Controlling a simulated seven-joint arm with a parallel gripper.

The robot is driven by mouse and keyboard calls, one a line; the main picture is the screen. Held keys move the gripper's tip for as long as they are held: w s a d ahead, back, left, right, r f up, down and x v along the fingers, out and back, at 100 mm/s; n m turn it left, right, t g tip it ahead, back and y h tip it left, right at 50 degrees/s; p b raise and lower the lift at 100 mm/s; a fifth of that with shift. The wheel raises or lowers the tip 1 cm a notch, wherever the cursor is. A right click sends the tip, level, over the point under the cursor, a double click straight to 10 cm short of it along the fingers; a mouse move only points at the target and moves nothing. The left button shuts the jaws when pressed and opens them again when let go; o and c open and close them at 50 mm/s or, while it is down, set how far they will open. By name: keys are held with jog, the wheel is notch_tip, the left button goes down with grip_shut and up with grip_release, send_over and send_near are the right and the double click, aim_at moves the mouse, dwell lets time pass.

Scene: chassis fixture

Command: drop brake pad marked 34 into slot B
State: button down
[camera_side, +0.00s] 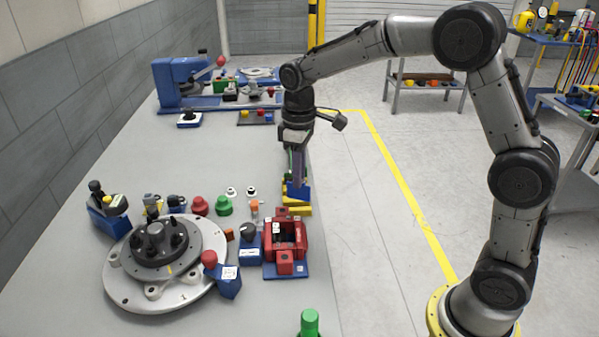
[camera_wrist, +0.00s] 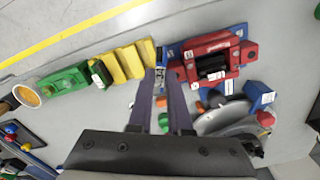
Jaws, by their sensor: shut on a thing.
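My gripper (camera_side: 297,187) points down at the table's right edge, just behind the red caliper-like fixture (camera_side: 299,232). It is shut on a small part with blue and pale faces, seen between the fingers in the wrist view (camera_wrist: 160,86); a blue piece (camera_side: 302,193) shows at the fingertips in the side view. I cannot read a number on it. The red fixture stands on a blue plate (camera_side: 290,272), and its dark opening (camera_wrist: 212,66) shows in the wrist view. No slot letter is legible. Yellow stepped blocks (camera_side: 297,211) lie under and beside my fingertips.
A round grey turntable with a dark hub (camera_side: 118,262) stands left of the fixture. Blue blocks (camera_side: 249,252), red and green knobs (camera_side: 224,206) and small parts crowd between. A green block (camera_wrist: 66,80) lies beyond the yellow ones. The table's middle left is clear.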

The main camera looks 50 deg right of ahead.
jog(key=s+a+r+n, duration=0.2)
jog(key=a+n, duration=0.2)
jog(key=n, duration=0.7)
jog(key=s+a+r+n, duration=0.2)
jog(key=a+r+n, duration=0.15)
jog(key=n, duration=0.85)
jog(key=shift+s+a+f, duration=0.1)
jog(key=shift+f, duration=1.35)
jog(key=shift+s+a+f, duration=0.1)
jog(key=shift+f, duration=1.3)
jog(key=shift+f, duration=0.15)
jog(key=shift+f, duration=1.1)
jog(key=shift+f, duration=0.8)
jog(key=shift+f, duration=0.6)
